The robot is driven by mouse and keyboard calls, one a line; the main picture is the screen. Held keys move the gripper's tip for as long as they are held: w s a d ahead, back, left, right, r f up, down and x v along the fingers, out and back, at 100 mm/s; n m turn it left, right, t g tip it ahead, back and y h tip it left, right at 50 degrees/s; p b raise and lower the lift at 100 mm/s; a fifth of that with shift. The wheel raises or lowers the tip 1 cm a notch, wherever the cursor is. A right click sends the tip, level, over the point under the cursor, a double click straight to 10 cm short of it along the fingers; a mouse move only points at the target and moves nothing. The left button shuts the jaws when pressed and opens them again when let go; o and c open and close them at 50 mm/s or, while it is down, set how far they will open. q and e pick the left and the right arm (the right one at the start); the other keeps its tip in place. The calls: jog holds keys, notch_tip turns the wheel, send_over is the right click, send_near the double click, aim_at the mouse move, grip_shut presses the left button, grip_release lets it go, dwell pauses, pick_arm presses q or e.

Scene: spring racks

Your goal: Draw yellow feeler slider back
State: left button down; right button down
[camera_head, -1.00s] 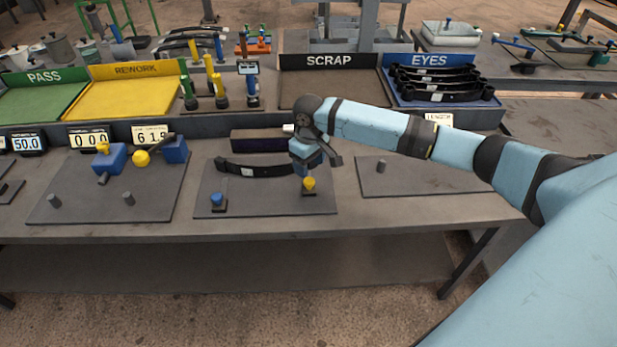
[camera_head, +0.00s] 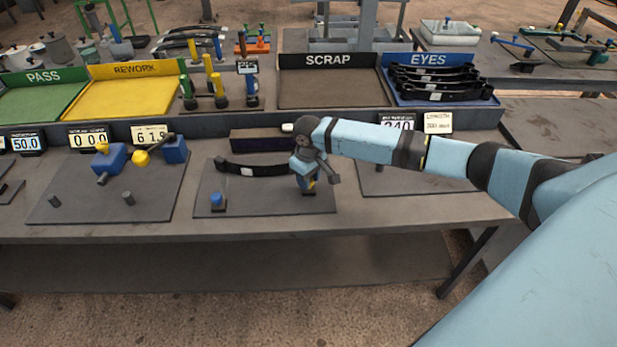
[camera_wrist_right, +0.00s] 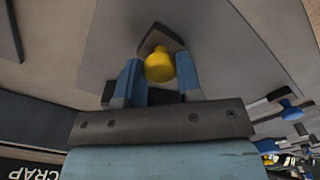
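The yellow feeler slider shows in the wrist view as a yellow knob (camera_wrist_right: 159,66) on a dark pointed base (camera_wrist_right: 160,38). In the head view its dark base (camera_head: 308,191) sits on the right part of the middle grey plate (camera_head: 262,203), the knob mostly hidden by my gripper. My right gripper (camera_head: 308,180) points down over it. In the wrist view its two blue fingers (camera_wrist_right: 160,75) stand apart, one on each side of the knob, with little or no gap visible; a firm grip cannot be made out. My left gripper is out of view.
A black curved spring (camera_head: 247,169) lies behind the slider on the same plate. A blue knob (camera_head: 217,200) stands at the plate's front left. A dark long block (camera_head: 257,140) is behind. Digital displays (camera_head: 437,122) stand at the back. The front table edge is clear.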

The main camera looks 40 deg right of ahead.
jog(key=shift+s+a+r+p, duration=0.1)
jog(key=shift+s+a+p, duration=0.1)
jog(key=shift+p, duration=0.2)
jog(key=s+a+p, duration=0.1)
jog(key=s+p, duration=0.2)
jog(key=shift+a+r, duration=0.1)
jog(key=shift+a, duration=0.3)
jog(key=shift+s+a, duration=0.15)
jog(key=shift+s, duration=0.2)
jog(key=shift+f, duration=0.35)
jog(key=shift+a, duration=0.1)
jog(key=c, duration=0.8)
grip_release()
jog(key=shift+s+r, duration=0.1)
jog(key=shift+r, duration=0.1)
